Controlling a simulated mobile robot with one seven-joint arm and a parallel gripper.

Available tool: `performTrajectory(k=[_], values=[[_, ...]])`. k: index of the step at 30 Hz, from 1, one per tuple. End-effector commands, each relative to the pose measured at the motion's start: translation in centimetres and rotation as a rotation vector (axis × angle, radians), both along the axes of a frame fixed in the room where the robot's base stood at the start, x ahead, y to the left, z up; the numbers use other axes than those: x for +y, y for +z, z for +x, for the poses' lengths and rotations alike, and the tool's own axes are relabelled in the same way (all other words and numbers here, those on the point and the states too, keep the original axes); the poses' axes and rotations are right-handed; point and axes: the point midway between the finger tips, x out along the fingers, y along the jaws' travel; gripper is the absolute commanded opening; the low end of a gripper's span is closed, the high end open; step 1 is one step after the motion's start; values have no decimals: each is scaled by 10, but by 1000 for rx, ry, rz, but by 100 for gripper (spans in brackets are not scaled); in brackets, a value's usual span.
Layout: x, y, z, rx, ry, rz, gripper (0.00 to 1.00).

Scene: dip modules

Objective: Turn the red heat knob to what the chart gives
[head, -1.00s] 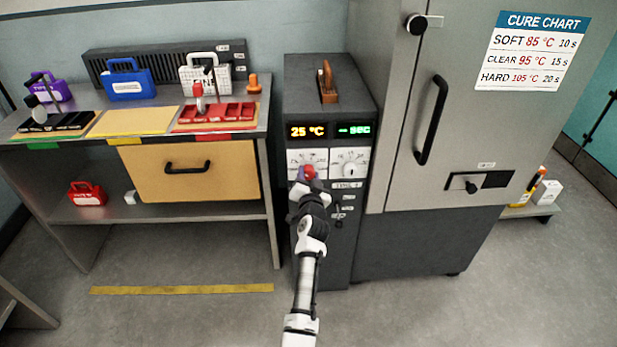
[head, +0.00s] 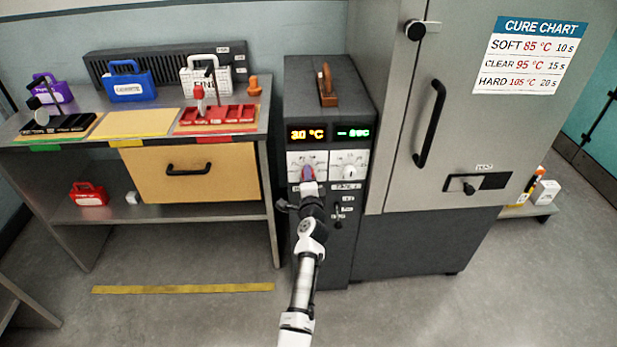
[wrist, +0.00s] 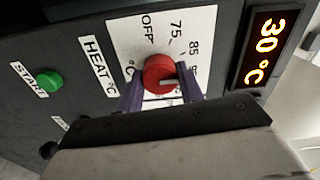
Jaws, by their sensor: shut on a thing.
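The red heat knob (wrist: 160,72) sits on a white dial plate (wrist: 205,20) marked OFF, 75, 85 and a partly covered 9-something. My gripper (wrist: 160,88) has its purple fingers on either side of the knob, shut on it. The knob's white mark points toward the right finger, which hides the numbers there. In the head view my gripper (head: 308,175) covers most of the knob. The orange display (head: 307,134) reads 30 °C. The cure chart (head: 530,56) gives SOFT 85 °C 10 s, CLEAR 95 °C 15 s, HARD 105 °C 20 s.
A second white dial (head: 349,165) with a green display (head: 353,133) is just right of the knob. A green START button (wrist: 49,79) is on the same panel. The oven door (head: 470,130) stands to the right, and a workbench (head: 200,213) with a drawer to the left.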

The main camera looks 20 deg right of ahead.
Motion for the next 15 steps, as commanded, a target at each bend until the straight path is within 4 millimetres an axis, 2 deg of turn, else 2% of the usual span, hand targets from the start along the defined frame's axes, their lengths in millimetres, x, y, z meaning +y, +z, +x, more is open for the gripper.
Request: performTrajectory(k=[6, 15], values=[[0, 0, 0, -44, 0, 164, 14], [0, -1, 0, -86, 0, 305, 14]])
